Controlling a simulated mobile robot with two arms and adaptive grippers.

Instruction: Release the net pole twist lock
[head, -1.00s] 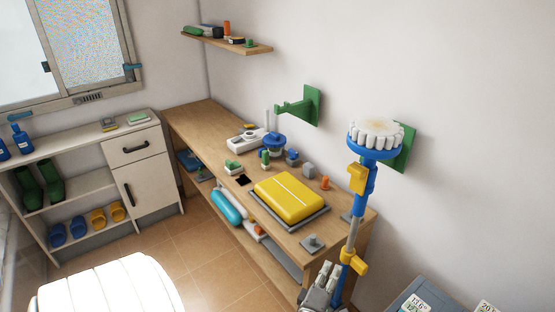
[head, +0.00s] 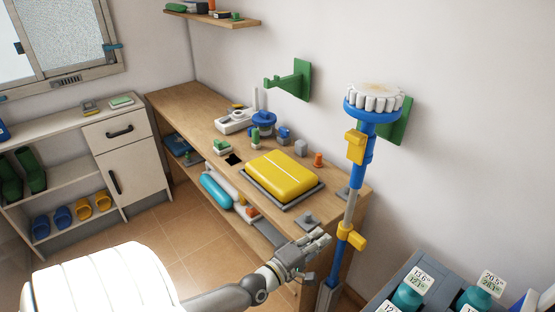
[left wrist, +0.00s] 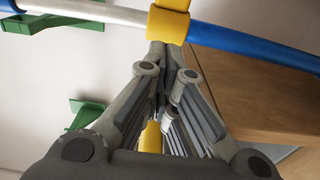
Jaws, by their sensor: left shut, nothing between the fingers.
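The net pole (head: 357,176) stands nearly upright by the wall, with blue sections and a grey section. A yellow twist lock (head: 352,237) with a side lever sits low on it. A second yellow piece (head: 355,147) is higher up, below the blue-rimmed white head (head: 374,97). My left gripper (head: 323,238) is shut and empty, just left of the lower twist lock. In the left wrist view the closed fingertips (left wrist: 166,47) point at the yellow lock (left wrist: 168,24); I cannot tell whether they touch. My right gripper is not in view.
A wooden bench (head: 190,105) behind the gripper holds a yellow case (head: 282,172) on a grey tray and small parts. Green brackets (head: 292,80) are on the wall. A grey crate (head: 440,270) with teal bottles stands at lower right. Tiled floor lies left.

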